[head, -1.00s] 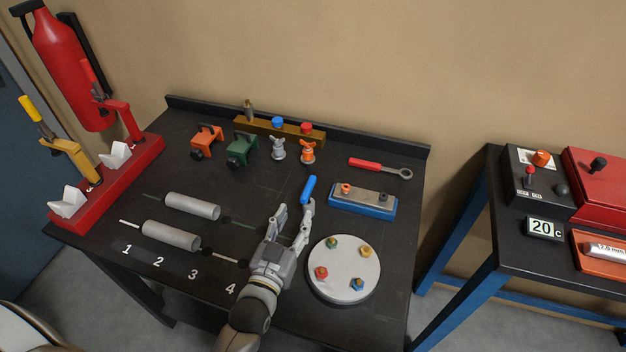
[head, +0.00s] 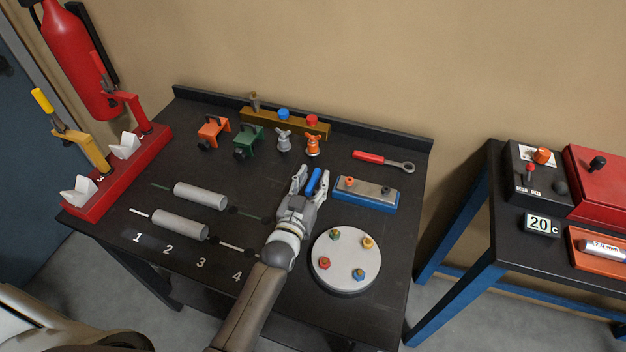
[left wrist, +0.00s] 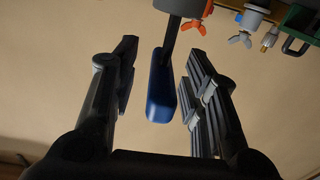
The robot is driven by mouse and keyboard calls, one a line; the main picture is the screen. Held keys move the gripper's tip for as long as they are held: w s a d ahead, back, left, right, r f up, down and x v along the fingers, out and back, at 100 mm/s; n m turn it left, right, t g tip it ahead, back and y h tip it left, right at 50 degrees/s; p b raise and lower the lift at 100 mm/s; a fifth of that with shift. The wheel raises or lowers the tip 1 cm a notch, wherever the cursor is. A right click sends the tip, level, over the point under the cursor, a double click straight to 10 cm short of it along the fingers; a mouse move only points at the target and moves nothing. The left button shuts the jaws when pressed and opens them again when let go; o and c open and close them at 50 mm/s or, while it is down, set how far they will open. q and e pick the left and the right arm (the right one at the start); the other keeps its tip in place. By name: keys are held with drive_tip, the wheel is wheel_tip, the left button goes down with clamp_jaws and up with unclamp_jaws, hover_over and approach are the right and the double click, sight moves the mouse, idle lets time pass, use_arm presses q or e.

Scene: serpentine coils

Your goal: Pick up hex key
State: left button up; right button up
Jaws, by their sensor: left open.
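The hex key (head: 313,181) shows as a blue handle near the middle of the dark table, left of the blue-based block. In the left wrist view the blue handle (left wrist: 160,88) hangs between the fingers, with a dark shaft running to the top of the picture. My left gripper (head: 308,183) is open, with one finger on each side of the handle. In the left wrist view gaps show between the handle and both fingers (left wrist: 161,72). The lower end of the handle is partly hidden by the gripper in the head view. My right gripper is not in view.
The blue-based block (head: 364,206) is close on the right, and a round white plate (head: 346,285) with coloured knobs is in front of it. Orange (head: 312,148) and grey (head: 284,142) winged pieces stand behind. Grey rollers (head: 200,196) lie to the left.

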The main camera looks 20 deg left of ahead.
use_arm(q)
drive_tip(key=shift+w, duration=0.2)
clamp_jaws()
drive_tip(key=shift+r, duration=0.1)
